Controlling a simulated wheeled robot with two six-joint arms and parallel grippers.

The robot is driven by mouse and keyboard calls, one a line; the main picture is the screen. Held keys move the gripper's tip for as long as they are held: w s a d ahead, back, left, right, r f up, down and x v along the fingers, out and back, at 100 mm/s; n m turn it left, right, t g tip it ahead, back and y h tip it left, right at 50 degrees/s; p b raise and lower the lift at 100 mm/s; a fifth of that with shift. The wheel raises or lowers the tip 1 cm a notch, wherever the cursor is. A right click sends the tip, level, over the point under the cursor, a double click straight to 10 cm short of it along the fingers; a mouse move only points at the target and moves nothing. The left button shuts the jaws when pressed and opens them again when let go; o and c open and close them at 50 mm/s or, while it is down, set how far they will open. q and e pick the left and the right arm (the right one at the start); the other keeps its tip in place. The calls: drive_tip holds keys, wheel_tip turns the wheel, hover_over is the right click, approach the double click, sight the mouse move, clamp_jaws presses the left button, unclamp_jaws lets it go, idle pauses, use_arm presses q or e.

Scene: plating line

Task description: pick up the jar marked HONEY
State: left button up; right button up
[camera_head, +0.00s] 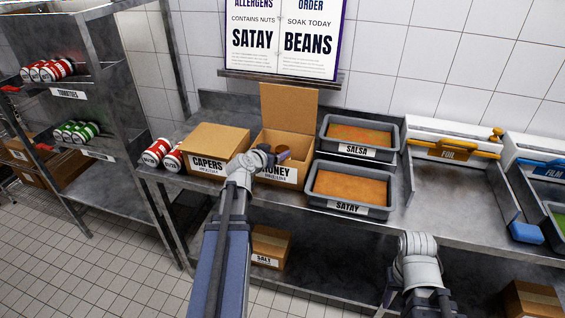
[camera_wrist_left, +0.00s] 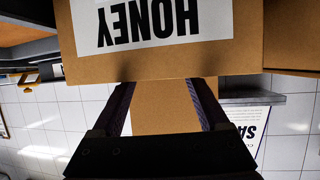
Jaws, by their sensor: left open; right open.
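A cardboard box (camera_head: 277,172) with a HONEY label stands on the steel counter, its back flap raised. The same box (camera_wrist_left: 255,65) shows upside down in the left wrist view, with its label large. I cannot make out a jar marked HONEY; the box's inside is mostly hidden by my left arm and the box walls. My left gripper (camera_head: 277,154) is open at the top of the HONEY box. In the wrist view my left gripper (camera_wrist_left: 160,88) has its fingers apart, with brown cardboard behind the gap. My right arm shows at lower right, but its gripper cannot be made out.
A closed CAPERS box (camera_head: 214,141) stands directly left of the HONEY box. SALSA (camera_head: 393,143) and SATAY (camera_head: 312,189) tubs sit to its right. Red cans (camera_head: 158,152) lie at the counter's left end. A SALT box (camera_head: 271,242) is below. Bare counter (camera_head: 450,195) lies farther right.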

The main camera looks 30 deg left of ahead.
sight(282, 150)
use_arm(q)
drive_tip(key=w, duration=0.1)
drive_tip(key=w+f+b, duration=0.1)
drive_tip(key=f+b, duration=0.1)
drive_tip(key=shift+w+a, duration=0.25)
drive_tip(key=shift+w, duration=0.15)
drive_tip(key=shift+w+f, duration=0.1)
drive_tip(key=shift+w, duration=0.2)
drive_tip(key=shift+w+f, duration=0.1)
drive_tip(key=shift+w, duration=0.1)
drive_tip(key=shift+d, duration=0.15)
drive_tip(key=c, duration=0.6)
clamp_jaws()
